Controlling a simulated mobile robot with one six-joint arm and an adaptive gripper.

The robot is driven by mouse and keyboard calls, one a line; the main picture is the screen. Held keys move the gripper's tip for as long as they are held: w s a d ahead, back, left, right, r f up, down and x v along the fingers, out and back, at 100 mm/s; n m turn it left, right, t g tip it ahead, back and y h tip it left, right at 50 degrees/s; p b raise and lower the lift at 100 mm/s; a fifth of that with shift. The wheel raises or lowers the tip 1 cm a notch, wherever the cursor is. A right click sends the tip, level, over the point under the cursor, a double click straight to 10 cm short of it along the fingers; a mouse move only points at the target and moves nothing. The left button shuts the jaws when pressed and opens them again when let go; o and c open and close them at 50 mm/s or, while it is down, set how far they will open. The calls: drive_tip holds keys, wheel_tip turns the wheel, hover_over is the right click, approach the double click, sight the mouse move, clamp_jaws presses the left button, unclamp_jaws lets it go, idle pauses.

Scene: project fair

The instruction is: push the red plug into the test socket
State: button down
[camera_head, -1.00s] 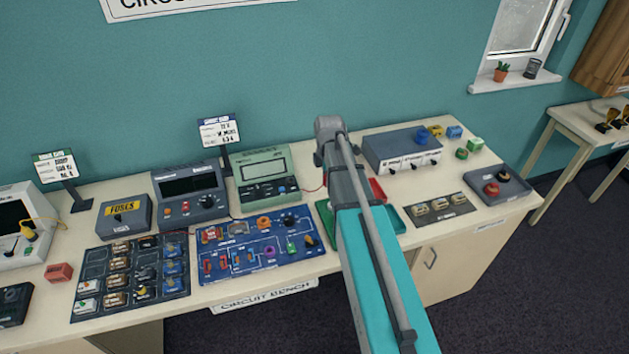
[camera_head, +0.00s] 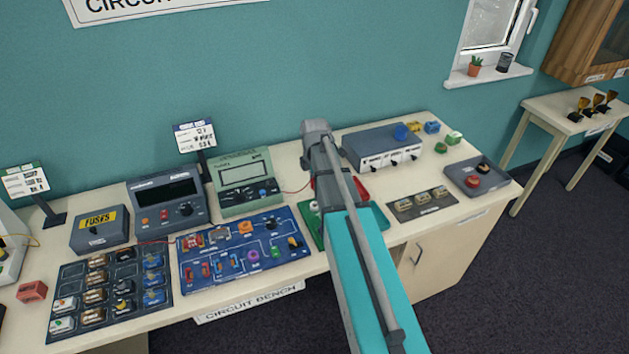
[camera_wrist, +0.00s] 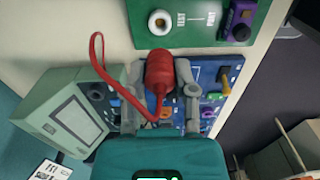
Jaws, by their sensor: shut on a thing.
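The red plug (camera_wrist: 159,72) is held between the fingers of my gripper (camera_wrist: 160,88) in the wrist view, its red lead looping off to the left. The test socket (camera_wrist: 160,22) is a white ring with a dark centre on a green board (camera_wrist: 200,30), which has printed lettering. The plug's rounded end appears just below the socket in the picture; a gap shows between them, but I cannot judge its depth. In the head view my arm hides the gripper, the plug and much of the green board (camera_head: 308,226).
The blue circuit board (camera_head: 215,283) and green meter (camera_head: 243,208) stand left of my arm. A grey box with knobs (camera_head: 382,150), a dark panel (camera_head: 422,209) and a grey tray (camera_head: 500,187) lie right. The purple part (camera_wrist: 241,32) sits on the green board.

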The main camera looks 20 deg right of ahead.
drive_tip(key=shift+f+b, duration=3.05)
drive_tip(key=shift+f, duration=0.15)
drive_tip(key=shift+f+b, duration=0.9)
idle(0.9)
drive_tip(key=shift+c, duration=1.7)
unclamp_jaws()
drive_tip(key=o, duration=0.3)
drive_tip(key=shift+o, duration=0.2)
drive_tip(key=shift+r, duration=0.1)
drive_tip(key=shift+r+p, duration=3.95)
drive_tip(key=shift+p, duration=0.1)
